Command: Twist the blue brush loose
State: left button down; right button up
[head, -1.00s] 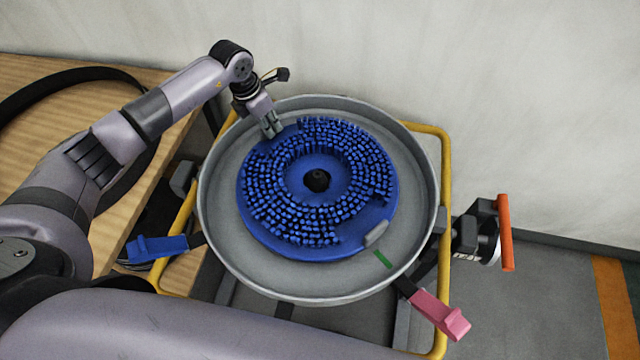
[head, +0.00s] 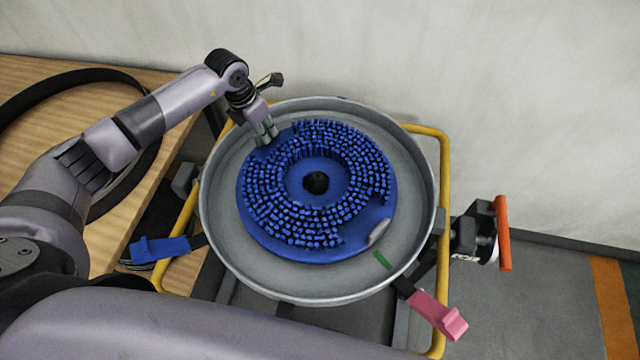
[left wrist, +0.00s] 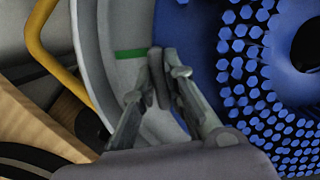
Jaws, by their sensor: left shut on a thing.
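The round blue brush (head: 262,235) lies bristles up in a grey round pan (head: 222,232). A dark hub shows in its centre hole. A grey grip tab (head: 378,232) stands at its lower right rim, close to a green mark (head: 382,260) on the pan. My left gripper (head: 265,136) reaches down at the brush's upper left rim. In the left wrist view its fingers are shut on another grey grip tab (left wrist: 160,78), with a green mark (left wrist: 130,54) beside it on the pan. My right gripper is not in view.
A yellow tube frame (head: 443,180) surrounds the pan. A blue lever (head: 158,247) sticks out at left, a pink lever (head: 438,314) at lower right. An orange-handled part (head: 504,233) stands right. A wooden table (head: 130,235) bears a black hoop; a wall closes the back.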

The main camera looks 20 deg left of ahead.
aim_at(257, 145)
pick_arm(q)
jog(key=shift+s+a+r+n, duration=0.1)
jog(key=shift+s+a+n, duration=0.15)
jog(key=shift+s+n, duration=0.25)
jog(key=shift+p, duration=0.3)
jog(key=shift+s+a+n+y+p, duration=0.15)
jog(key=shift+s+a+n+p, duration=0.2)
jog(key=shift+s, duration=0.35)
jog(key=shift+s+a+n+y+p, duration=0.15)
jog(key=shift+s+n+p, duration=0.3)
jog(key=shift+s, duration=0.2)
jog(key=shift+s, duration=0.15)
jog(key=shift+s, duration=0.15)
jog(key=shift+s+a+n+t+p, duration=0.2)
jog(key=shift+s+n+t+p, duration=0.1)
jog(key=shift+s+n+p, duration=0.55)
jog(key=shift+s, duration=0.35)
